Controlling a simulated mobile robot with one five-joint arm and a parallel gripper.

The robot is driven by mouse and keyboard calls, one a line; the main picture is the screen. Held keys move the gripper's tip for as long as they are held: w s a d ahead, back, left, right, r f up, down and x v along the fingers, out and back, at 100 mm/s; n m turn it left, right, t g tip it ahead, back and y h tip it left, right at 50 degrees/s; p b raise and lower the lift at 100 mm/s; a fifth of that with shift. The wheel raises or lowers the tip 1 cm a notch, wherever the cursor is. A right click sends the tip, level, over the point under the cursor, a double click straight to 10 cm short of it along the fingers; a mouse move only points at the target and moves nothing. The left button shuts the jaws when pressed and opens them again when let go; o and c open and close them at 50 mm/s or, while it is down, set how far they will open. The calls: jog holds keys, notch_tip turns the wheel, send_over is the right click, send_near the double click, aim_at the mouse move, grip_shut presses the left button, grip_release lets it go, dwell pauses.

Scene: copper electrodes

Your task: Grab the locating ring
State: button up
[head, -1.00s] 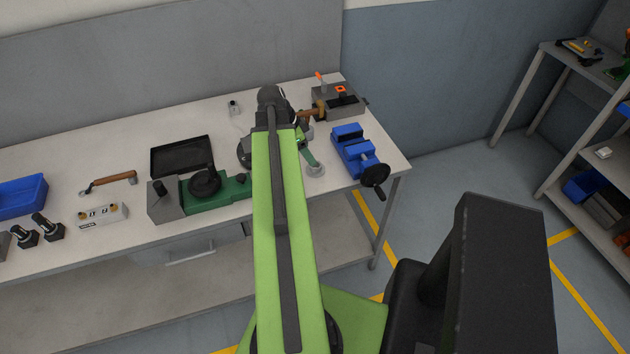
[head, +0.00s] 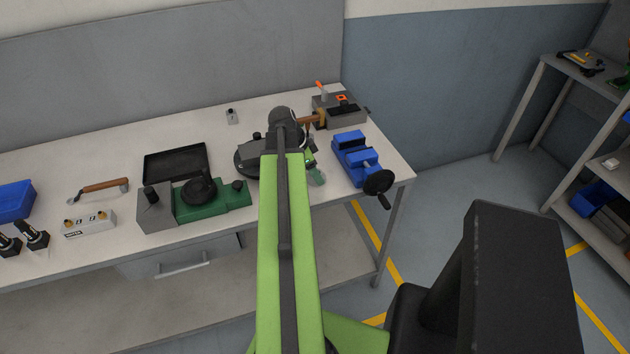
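My gripper (head: 314,170) is at the far end of my green arm, low over the front right part of the workbench, left of the blue vise. Only a small green and grey part of it shows beside the arm. A small pale grey-green piece shows at its tip. I cannot tell whether this is a fingertip or the locating ring. No ring can be clearly made out; my arm and gripper cover that spot. Whether the fingers are open or shut is hidden.
The blue vise (head: 352,152) stands close right of my gripper, a grey block fixture (head: 342,113) behind it. A dark round fixture (head: 246,160) is partly behind my arm. A green-based device (head: 213,200) and black tray (head: 176,162) lie left. The bench front edge is near.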

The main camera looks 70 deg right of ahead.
jog(key=c, duration=0.9)
jog(key=shift+r, duration=0.1)
